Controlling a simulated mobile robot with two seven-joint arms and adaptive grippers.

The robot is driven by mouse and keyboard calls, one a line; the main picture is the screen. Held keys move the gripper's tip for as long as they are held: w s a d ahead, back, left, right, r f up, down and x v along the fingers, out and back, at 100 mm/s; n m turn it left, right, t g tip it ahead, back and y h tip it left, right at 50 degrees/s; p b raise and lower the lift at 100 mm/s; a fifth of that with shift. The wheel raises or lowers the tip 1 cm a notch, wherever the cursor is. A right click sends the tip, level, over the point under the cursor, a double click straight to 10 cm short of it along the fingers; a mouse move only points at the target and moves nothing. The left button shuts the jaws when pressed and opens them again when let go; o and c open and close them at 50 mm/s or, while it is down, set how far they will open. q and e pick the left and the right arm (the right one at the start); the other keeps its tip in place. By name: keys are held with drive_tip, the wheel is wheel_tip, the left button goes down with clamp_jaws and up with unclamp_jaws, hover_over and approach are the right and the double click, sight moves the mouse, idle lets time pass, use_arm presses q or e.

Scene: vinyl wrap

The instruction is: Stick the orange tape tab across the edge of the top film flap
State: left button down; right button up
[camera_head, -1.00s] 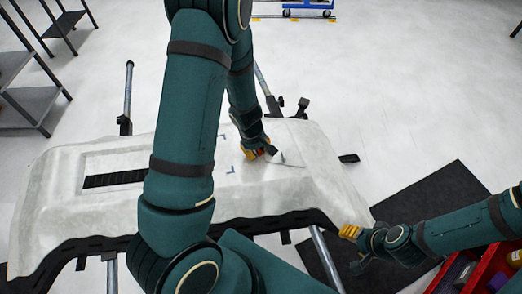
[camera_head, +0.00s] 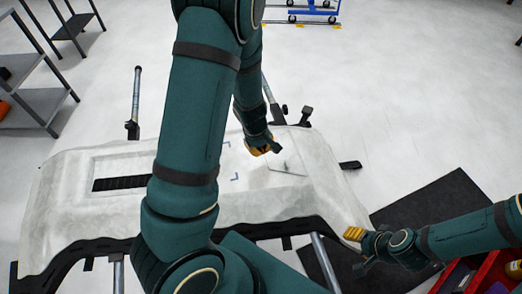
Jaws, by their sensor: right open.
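A large white wrapped panel (camera_head: 110,213) lies across the stand, with blue corner marks (camera_head: 235,177) on its film. Faint thin lines right of the marks look like the edge of the film flap (camera_head: 287,168); its exact outline is hard to tell. My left gripper (camera_head: 264,150), with yellow-orange fingertips, is over the panel just beyond and left of these lines. Whether its jaws are apart, or hold anything, I cannot tell. My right gripper (camera_head: 352,233) is open beside the panel's right end. I cannot make out the orange tape tab separately from the yellow-orange fingertips.
A red bin (camera_head: 484,274) with items stands at the lower right, partly behind my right arm. A dark mat (camera_head: 440,195) lies on the floor there. Grey shelves (camera_head: 38,105) stand at the left, and a blue cart (camera_head: 305,12) is far back. My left arm hides the panel's middle.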

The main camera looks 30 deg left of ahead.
use_arm(q)
wheel_tip(320, 180, up, 4)
drive_tip(key=shift+r+p, duration=0.1)
drive_tip(key=shift+p, duration=0.85)
drive_tip(key=w+m+p, duration=0.1)
drive_tip(key=m+p, duration=0.2)
drive_tip(key=p, duration=0.1)
drive_tip(key=g+y+b, duration=0.1)
drive_tip(key=b, duration=0.4)
hover_over(261, 157)
wheel_tip(261, 157, down, 7)
drive_tip(key=shift+r, duration=0.1)
drive_tip(key=shift+f+b, duration=0.65)
drive_tip(key=shift+b, duration=0.15)
drive_tip(key=shift+s, duration=0.1)
drive_tip(key=shift+f+b, duration=0.7)
drive_tip(key=shift+f, duration=0.2)
drive_tip(key=shift+d, duration=0.1)
drive_tip(key=c, duration=1.1)
unclamp_jaws()
